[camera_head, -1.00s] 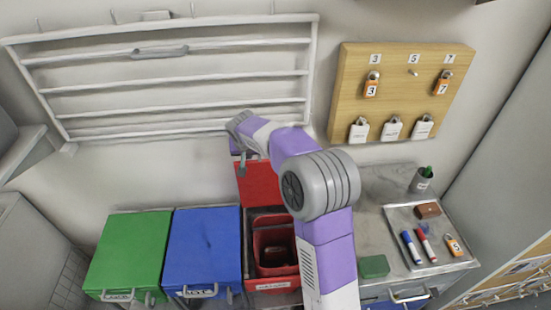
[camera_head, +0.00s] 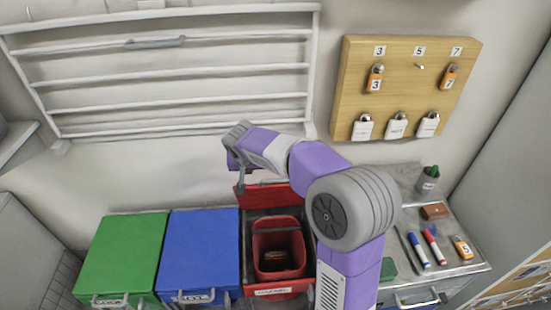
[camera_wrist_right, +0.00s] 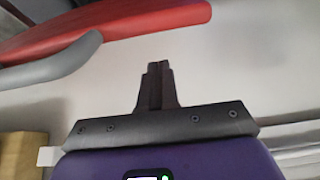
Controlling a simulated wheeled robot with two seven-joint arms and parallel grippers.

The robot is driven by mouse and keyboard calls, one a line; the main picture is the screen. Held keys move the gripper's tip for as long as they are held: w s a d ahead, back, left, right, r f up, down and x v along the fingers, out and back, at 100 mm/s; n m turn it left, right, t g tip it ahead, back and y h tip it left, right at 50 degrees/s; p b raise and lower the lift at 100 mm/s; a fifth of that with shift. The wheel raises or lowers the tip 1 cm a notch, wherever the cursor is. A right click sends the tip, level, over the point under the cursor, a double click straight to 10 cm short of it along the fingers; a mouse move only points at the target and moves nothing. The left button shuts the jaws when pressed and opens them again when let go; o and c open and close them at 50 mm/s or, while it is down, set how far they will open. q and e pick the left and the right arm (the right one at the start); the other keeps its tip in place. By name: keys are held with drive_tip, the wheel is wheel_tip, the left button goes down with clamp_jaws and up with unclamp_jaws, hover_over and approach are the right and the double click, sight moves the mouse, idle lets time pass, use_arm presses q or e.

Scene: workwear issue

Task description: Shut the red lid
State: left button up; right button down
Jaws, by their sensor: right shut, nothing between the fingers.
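The red lid (camera_head: 264,194) stands raised at the back of the red bin (camera_head: 275,291), which is open. In the head view the lid's inner face shows as a narrow, foreshortened band. My right gripper (camera_head: 240,186) is at the lid's upper left edge, pointing down. In the right wrist view its fingers (camera_wrist_right: 156,78) are shut and empty. There the edge of the red lid (camera_wrist_right: 130,25) and a curved grey handle (camera_wrist_right: 55,62) lie at the upper left. I cannot tell whether the gripper touches the lid. My left gripper is not in view.
Shut blue (camera_head: 203,245) and green (camera_head: 125,252) bins stand left of the red one. A tray (camera_head: 470,268) with markers and a padlock lies on the right counter. A key board (camera_head: 400,105) and a wall rack (camera_head: 170,70) hang behind.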

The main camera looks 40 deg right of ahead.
wheel_tip(320, 180, up, 10)
drive_tip(key=p, duration=0.7)
drive_tip(key=shift+s+p, duration=0.2)
drive_tip(key=shift+p, duration=0.15)
drive_tip(key=shift+r, duration=0.1)
drive_tip(key=shift+a, duration=0.1)
